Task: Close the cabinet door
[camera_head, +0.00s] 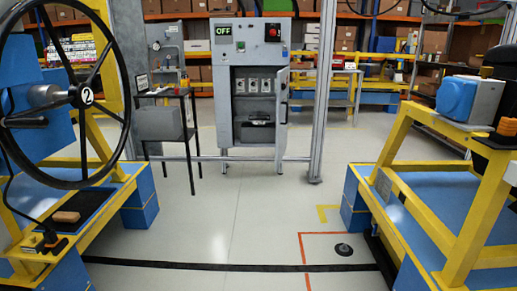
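The grey cabinet (251,50) stands upright at the back, a little left of the middle of the head view. Its door (282,108) is hinged on the right side and stands open, seen nearly edge-on. The open inside shows several light boxes on an upper shelf and a dark object below. The upper panel carries a green "OFF" display and a red knob. Neither of my grippers shows in this view.
A small black table (169,93) stands left of the cabinet. A metal post (322,90) stands to its right. A black handwheel (84,96) and yellow-blue bench fill the left; a yellow-blue frame (408,112) stands right. The floor between is clear, except a small black object (343,249).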

